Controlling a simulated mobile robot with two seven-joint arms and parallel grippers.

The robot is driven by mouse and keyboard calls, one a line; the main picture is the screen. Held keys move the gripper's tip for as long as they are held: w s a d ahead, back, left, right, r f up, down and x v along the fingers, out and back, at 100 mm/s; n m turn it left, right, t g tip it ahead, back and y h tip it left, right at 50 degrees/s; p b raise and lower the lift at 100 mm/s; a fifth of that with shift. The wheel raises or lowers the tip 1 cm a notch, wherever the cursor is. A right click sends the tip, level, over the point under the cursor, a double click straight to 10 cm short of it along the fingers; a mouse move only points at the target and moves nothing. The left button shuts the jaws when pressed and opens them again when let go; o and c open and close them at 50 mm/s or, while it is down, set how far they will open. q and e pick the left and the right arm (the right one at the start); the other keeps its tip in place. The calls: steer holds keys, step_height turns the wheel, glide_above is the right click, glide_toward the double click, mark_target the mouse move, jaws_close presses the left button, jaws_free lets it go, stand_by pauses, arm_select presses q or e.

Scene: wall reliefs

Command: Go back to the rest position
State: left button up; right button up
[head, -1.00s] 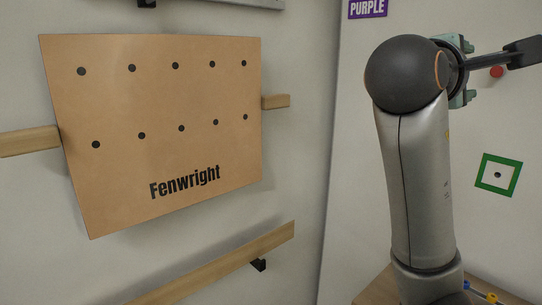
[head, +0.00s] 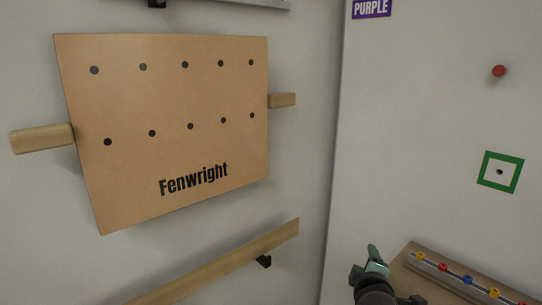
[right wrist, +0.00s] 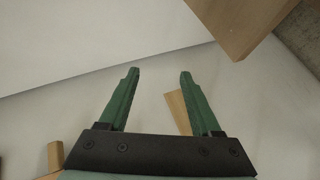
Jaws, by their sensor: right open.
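My right gripper (head: 373,262) shows at the bottom of the head view, low in front of the right wall and left of a wooden shelf. In the right wrist view its two green fingers (right wrist: 158,85) stand apart with nothing between them. My left gripper is in neither view.
A tan board marked "Fenwright" (head: 185,105) with rows of dark holes hangs on the left wall. A wooden rail (head: 225,262) runs below it. A shelf (head: 415,287) holds a rack with coloured pegs (head: 468,280). A red peg (head: 499,71) and green square frame (head: 487,181) are on the right wall.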

steer(key=s+a+f+m+g+y, duration=0.15)
steer(key=s+f, duration=0.35)
steer(key=f, duration=0.6)
steer(key=s+a+f+m+g+y, duration=0.1)
steer(key=s+f+m, duration=0.3)
steer(key=s+f, duration=0.5)
steer(key=s+a+f+m+g+y, duration=0.1)
steer(key=s+a+f+m+y, duration=0.1)
steer(key=s+f, duration=0.7)
steer(key=s+m+y, duration=0.1)
steer(key=s+m, duration=0.1)
steer(key=s, duration=0.6)
steer(key=shift+a+f+y, duration=0.25)
steer(key=shift+y, duration=0.1)
